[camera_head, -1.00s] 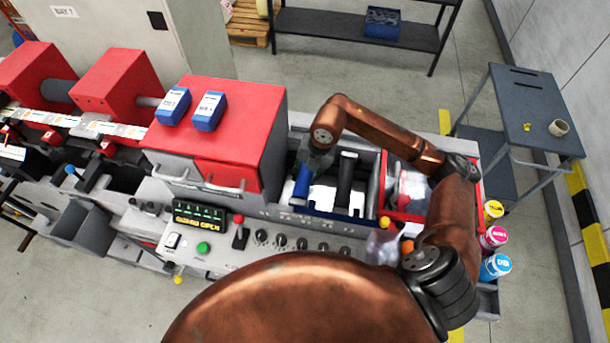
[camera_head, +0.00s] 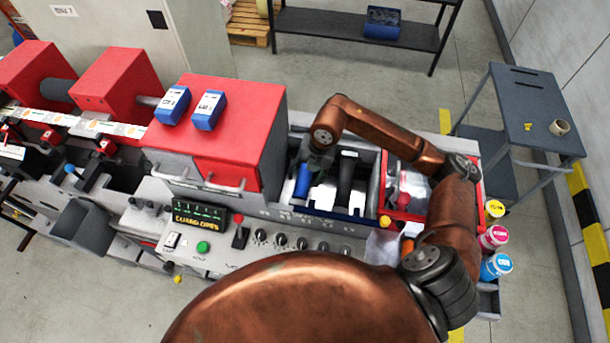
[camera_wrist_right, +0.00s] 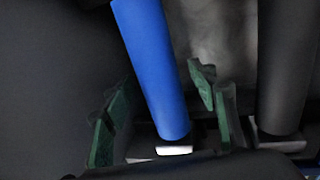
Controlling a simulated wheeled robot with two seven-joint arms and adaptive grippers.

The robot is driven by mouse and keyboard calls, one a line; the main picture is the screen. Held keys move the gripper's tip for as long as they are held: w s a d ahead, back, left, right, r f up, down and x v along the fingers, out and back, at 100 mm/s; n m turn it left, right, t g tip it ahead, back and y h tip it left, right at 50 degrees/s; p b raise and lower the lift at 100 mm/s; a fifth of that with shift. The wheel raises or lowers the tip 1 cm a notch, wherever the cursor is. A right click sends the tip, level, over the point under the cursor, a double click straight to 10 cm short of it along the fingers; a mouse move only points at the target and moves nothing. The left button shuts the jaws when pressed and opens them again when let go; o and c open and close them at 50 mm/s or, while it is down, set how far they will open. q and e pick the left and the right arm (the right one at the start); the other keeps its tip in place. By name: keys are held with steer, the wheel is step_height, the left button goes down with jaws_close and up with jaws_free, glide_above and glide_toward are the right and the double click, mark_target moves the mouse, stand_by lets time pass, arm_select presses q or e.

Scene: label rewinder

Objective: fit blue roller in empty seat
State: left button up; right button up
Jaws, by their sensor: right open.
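The blue roller (camera_head: 302,181) lies in the open bay of the machine, at the bay's left side. It also shows in the right wrist view (camera_wrist_right: 154,70), with its pale end (camera_wrist_right: 174,150) towards the bottom. My right gripper (camera_head: 318,160) is low over the roller; in the right wrist view its green-padded fingers (camera_wrist_right: 160,120) stand apart on either side of the roller, with gaps to it. A black roller (camera_head: 346,178) lies to its right, and also shows in the right wrist view (camera_wrist_right: 286,70). Whether the blue roller rests fully in a seat is hidden. My left gripper is not in view.
The red guard housing (camera_head: 235,140) stands left of the bay, with blue boxes on top. A red-edged compartment (camera_head: 410,185) lies right of the bay. The control panel (camera_head: 225,245) is in front. Coloured ink pots (camera_head: 495,266) stand at the right end.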

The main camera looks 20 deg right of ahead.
steer(key=v, duration=1.2)
steer(key=shift+w, duration=0.1)
